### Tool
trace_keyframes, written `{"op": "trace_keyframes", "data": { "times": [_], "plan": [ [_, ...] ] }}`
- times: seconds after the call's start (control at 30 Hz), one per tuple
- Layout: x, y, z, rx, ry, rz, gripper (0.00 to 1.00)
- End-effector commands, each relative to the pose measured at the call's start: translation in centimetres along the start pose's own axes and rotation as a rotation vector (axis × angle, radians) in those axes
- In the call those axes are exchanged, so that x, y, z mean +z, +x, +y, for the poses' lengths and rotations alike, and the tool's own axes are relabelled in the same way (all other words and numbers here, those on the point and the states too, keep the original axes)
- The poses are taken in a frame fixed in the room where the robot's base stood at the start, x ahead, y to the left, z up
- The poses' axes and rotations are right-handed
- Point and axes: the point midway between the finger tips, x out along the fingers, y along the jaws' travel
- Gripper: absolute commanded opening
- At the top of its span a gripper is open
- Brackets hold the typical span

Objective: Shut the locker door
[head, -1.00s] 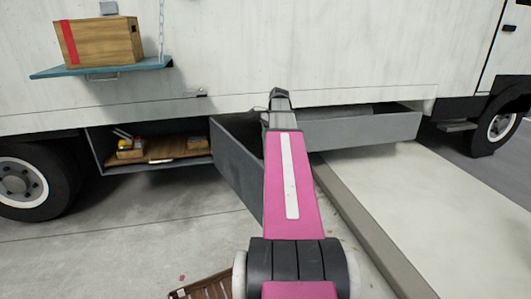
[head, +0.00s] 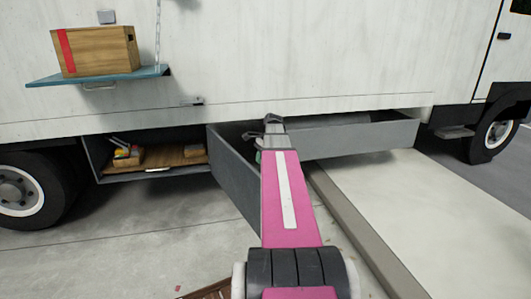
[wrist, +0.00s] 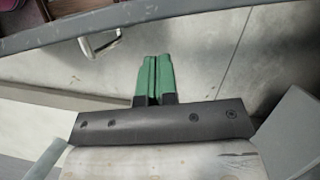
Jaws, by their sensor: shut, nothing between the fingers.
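The truck has an open underbody locker with dark inside. One grey panel (head: 234,180) stands swung out toward me, and another grey panel (head: 365,138) slants out to the right. I take one of these as the locker door but cannot tell which. In the head view my gripper is over the gap between the panels, its fingers mostly hidden by my arm. In the wrist view my gripper (wrist: 151,60) has its green fingers together, empty. Just beyond them is a grey edge (wrist: 130,20) with a metal handle (wrist: 98,44). I see no contact.
A compartment with a wooden floor (head: 175,157) and small items is open at the left. A blue shelf (head: 100,76) carries a wooden box (head: 96,51). Wheels stand at both sides. A raised kerb (head: 350,215) crosses the right floor. A brown slatted thing (head: 210,291) lies low in front.

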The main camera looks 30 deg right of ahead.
Motion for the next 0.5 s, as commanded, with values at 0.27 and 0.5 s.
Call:
{"op": "trace_keyframes", "data": {
  "times": [0.27,0.5],
  "plan": [
    [2.3,0.9,0.1,0.0,0.0,0.0,0.0],
    [2.4,0.9,0.0,0.0,0.0,0.0,0.0]
  ]
}}
